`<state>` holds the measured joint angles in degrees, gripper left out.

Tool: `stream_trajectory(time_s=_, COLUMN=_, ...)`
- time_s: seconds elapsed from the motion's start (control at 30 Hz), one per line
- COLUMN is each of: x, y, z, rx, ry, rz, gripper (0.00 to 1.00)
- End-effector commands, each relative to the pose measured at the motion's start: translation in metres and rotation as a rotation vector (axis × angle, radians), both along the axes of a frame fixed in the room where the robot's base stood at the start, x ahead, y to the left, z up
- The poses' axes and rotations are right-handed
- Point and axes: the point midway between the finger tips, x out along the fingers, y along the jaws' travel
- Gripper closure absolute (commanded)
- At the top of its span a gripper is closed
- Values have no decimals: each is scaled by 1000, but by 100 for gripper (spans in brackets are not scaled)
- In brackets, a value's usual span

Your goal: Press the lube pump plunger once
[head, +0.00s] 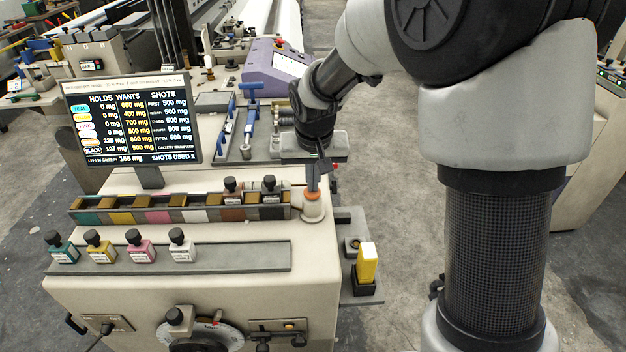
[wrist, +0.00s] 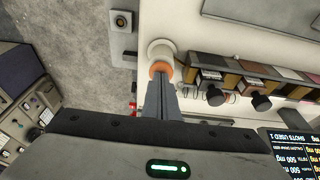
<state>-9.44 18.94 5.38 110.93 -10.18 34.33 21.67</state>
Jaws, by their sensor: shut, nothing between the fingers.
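The lube pump (head: 312,208) is a pale cylinder with an orange plunger top, at the right front corner of the cream machine. In the wrist view the pump's pale body (wrist: 158,49) and orange plunger (wrist: 160,71) show just beyond my fingertips. My gripper (head: 312,188) points down over the plunger, with its fingers shut and nothing between them. In the wrist view the closed fingers (wrist: 160,88) end at the orange plunger and hide part of it. The tips look to be at or touching its top; I cannot tell how far it is pressed.
A screen (head: 132,118) reads SHOTS USED 1. A rack of coloured compartments (head: 180,215) lies left of the pump, holding two black-capped bottles. Several more bottles stand on a grey front shelf (head: 225,257). A yellow block (head: 367,263) stands on a side bracket at the right.

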Motion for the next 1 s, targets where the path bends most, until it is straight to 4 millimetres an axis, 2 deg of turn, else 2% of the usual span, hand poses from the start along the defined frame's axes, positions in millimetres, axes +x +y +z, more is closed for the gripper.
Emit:
stream_trajectory(time_s=0.1, x=-2, y=0, z=-3, rx=-1, ry=8, rz=0, gripper=100)
stream_trajectory(time_s=0.23, x=-1, y=-1, z=9, rx=-1, ry=8, rz=0, gripper=100)
stream_trajectory(time_s=0.43, x=5, y=-5, z=53, rx=1, ry=-1, rz=-2, gripper=100)
stream_trajectory(time_s=0.47, x=3, y=-4, z=54, rx=0, ry=-3, rz=-1, gripper=100)
stream_trajectory(time_s=0.7, x=-13, y=-4, z=106, rx=1, ry=-5, rz=-1, gripper=100)
stream_trajectory(time_s=0.83, x=-19, y=-4, z=125, rx=1, ry=-4, rz=-1, gripper=100)
stream_trajectory(time_s=1.0, x=-23, y=-4, z=135, rx=1, ry=-2, rz=-1, gripper=100)
